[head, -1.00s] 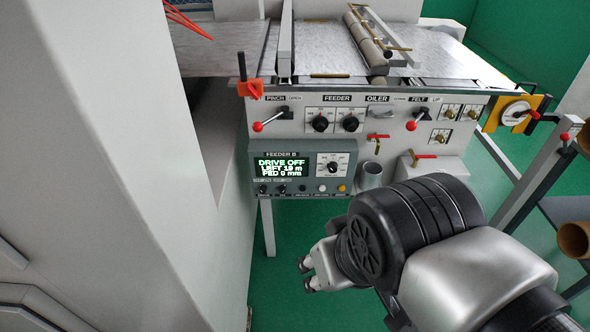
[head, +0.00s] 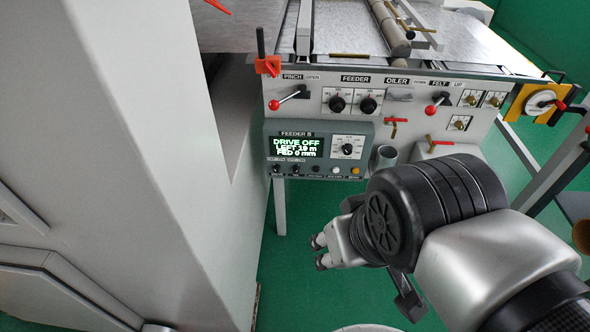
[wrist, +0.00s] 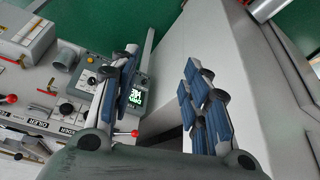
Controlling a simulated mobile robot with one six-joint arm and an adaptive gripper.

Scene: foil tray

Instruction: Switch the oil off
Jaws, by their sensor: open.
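The OILER label (head: 397,81) is on the feeder's front panel, right of the FEEDER knobs, with a small grey part (head: 400,94) below it. Under that, a red-handled valve (head: 393,121) sits above a grey cup (head: 385,155). A second red-handled valve (head: 437,141) is on a pale box to the right. In the wrist view the OILER label (wrist: 41,121) and red-handled valve (wrist: 47,92) are at the left, outside the fingers. My gripper (head: 319,252) is open and empty, below and left of the cup in the head view; its spread fingers fill the middle of the wrist view (wrist: 160,68).
Red-knobbed PINCH (head: 274,105) and FELT (head: 430,110) levers stick out from the panel. A large grey machine wall (head: 150,150) stands at the left. Green floor (head: 300,290) is clear below the panel.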

